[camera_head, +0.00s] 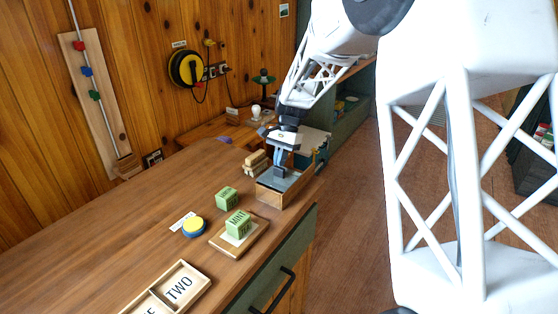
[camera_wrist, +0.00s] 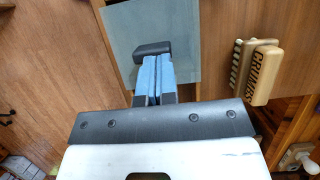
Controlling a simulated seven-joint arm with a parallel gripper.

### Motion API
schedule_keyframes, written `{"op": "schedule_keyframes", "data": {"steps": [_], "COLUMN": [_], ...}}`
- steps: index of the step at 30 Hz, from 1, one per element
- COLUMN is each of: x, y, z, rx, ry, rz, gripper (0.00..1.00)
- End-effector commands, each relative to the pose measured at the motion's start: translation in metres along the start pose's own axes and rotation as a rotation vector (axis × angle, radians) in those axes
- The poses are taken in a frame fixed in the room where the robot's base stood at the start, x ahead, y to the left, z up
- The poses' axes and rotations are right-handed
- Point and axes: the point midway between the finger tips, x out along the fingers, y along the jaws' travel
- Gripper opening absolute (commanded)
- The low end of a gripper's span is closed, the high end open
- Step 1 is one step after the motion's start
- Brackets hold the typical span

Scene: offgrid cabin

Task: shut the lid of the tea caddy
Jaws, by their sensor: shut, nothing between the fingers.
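The tea caddy appears to be the wooden box (camera_head: 268,196) at the far right end of the counter. A flat grey-blue panel (camera_head: 293,183), apparently its lid, shows at its top. In the wrist view this panel (camera_wrist: 125,25) fills the top middle, with a dark block (camera_wrist: 152,48) against it at the fingertips. My gripper (camera_head: 281,168) points down over the box, its blue fingers together and empty. In the wrist view the gripper (camera_wrist: 152,75) reaches over the panel and partly hides it. I cannot tell whether the fingers touch the panel or how far the lid stands open.
A tan brush (camera_wrist: 262,75) lettered CRUMBS lies beside the box. Green blocks (camera_head: 227,197), one lettered MINT on a wooden board (camera_head: 256,235), and a blue-and-yellow round tin (camera_head: 194,227) stand nearer. A word tray (camera_head: 205,283) is at the front. The counter's left is clear.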

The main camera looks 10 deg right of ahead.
Motion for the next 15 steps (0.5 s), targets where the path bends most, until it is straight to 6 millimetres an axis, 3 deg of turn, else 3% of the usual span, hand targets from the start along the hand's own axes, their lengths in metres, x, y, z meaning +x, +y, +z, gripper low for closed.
{"op": "schedule_keyframes", "data": {"steps": [8, 15], "x": [-0.011, -0.054], "y": [0.001, 0.0], "z": [-0.032, -0.031], "rx": [0.003, 0.0], "ry": [-0.001, 0.002], "rz": [0.0, -0.001], "gripper": [0.0, 0.0]}}
